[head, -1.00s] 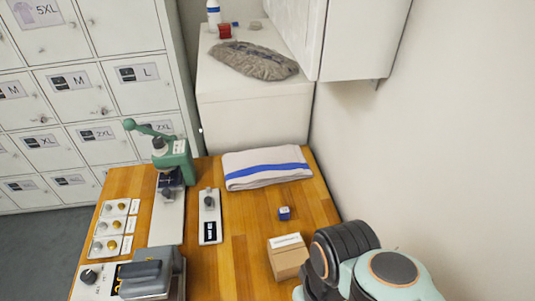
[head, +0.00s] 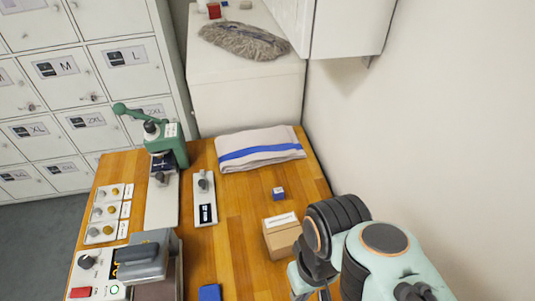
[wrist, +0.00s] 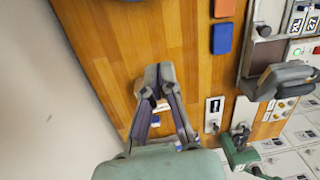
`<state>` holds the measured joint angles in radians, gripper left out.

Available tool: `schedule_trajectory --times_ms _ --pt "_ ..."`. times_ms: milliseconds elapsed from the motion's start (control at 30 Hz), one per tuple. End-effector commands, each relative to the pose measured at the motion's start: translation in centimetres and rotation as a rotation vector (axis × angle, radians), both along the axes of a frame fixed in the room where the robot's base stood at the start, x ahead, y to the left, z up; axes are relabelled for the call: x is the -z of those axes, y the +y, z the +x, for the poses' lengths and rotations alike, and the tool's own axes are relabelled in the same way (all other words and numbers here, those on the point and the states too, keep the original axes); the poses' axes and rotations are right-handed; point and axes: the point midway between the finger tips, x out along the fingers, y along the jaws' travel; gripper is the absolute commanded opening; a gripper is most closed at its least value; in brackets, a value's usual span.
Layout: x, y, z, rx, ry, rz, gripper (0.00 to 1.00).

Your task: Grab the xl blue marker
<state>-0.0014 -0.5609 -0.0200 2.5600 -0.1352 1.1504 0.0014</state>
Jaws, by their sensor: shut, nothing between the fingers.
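A small blue cube (head: 278,193) with a pale mark stands on the wooden table, in front of the folded cloth; the mark is too small to read. In the wrist view, a small blue patch (wrist: 155,123) shows between my finger links and seems to be this cube. My gripper (wrist: 157,72) is shut and empty above the table, its fingertips together. It partly hides the cardboard box. In the head view my arm is at the lower right, and the fingertips cannot be made out.
A cardboard box (head: 283,240) stands near the cube, beside my arm. A folded cloth (head: 260,149) lies behind. A green press (head: 165,145), a grey-handled device (head: 145,255) and a blue pad (head: 210,292) are left and front. A wall bounds the right.

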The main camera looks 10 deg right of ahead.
Motion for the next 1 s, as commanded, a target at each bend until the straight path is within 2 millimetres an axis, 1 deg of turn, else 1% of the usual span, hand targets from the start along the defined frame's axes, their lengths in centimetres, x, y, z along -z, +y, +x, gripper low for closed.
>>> schedule_trajectory --times_ms 233,267,300,367,400,433,467,767,800,867,900,967,1000 --pt "0.0 0.0 0.0 0.0 0.0 0.0 0.0" --pt "0.0 0.0 0.0 0.0 0.0 0.0 0.09" --pt "0.0 0.0 0.0 0.0 0.0 0.0 0.22" --pt "0.0 0.0 0.0 0.0 0.0 0.0 0.41" --pt "0.0 0.0 0.0 0.0 0.0 0.0 0.53" --pt "0.0 0.0 0.0 0.0 0.0 0.0 0.63" --pt "0.0 0.0 0.0 0.0 0.0 0.0 0.65" --pt "0.0 0.0 0.2 -0.005 -0.01 0.001 0.65" --pt "-0.3 0.0 0.8 -0.008 -0.04 0.002 0.65" --pt "-1.5 0.0 2.5 -0.009 -0.106 0.002 0.65" --pt "-2.7 0.0 3.9 -0.008 -0.159 0.003 0.65" --pt "-4.4 -0.2 6.5 -0.006 -0.222 0.003 0.65" --pt "-5.4 -0.3 8.5 -0.004 -0.257 0.001 0.65"
